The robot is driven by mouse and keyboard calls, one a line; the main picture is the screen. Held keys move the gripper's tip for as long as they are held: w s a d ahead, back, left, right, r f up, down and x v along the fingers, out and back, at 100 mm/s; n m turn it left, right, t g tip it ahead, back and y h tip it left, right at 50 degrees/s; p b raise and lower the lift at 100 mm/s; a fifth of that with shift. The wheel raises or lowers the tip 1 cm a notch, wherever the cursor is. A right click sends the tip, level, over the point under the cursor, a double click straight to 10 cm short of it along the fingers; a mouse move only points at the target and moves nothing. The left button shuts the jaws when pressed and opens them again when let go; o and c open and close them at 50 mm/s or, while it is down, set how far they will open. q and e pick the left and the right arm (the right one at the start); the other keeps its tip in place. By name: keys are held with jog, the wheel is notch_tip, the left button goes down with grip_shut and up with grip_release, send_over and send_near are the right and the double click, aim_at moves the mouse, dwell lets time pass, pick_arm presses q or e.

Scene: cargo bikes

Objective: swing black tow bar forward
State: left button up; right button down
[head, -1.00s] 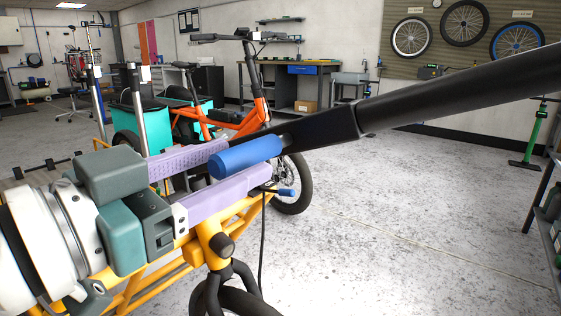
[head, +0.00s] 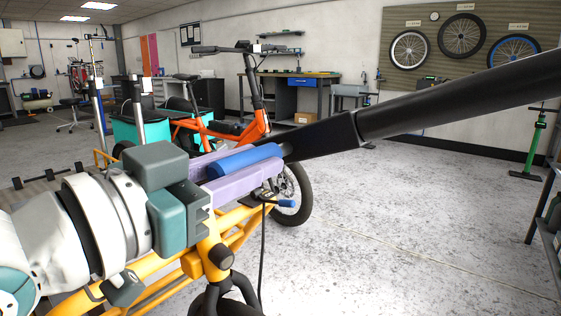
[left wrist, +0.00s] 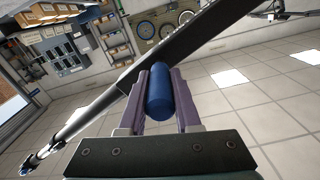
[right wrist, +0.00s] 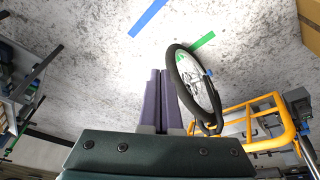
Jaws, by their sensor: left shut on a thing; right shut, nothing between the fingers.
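The black tow bar (head: 450,105) crosses the right half of the head view, thick at the upper right and narrowing toward a blue cylindrical grip (head: 240,161). It also runs diagonally across the left wrist view (left wrist: 197,38). My left gripper (head: 262,166) has its lilac fingers shut around the blue grip (left wrist: 160,92), one on each side. The grip's far end and its joint with the bar are partly hidden by the fingers. My right gripper (right wrist: 161,98) shows only in the right wrist view, shut and empty, its fingertips together above the floor.
A yellow cargo bike (head: 220,255) stands just below my left gripper, close to it. An orange bike (head: 225,130) stands behind. A workbench (head: 290,85) lines the back wall. A green stand (head: 530,145) and shelf (head: 548,215) are at right. The floor between is clear.

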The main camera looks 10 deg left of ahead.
pick_arm(q)
grip_shut()
dwell(0.8)
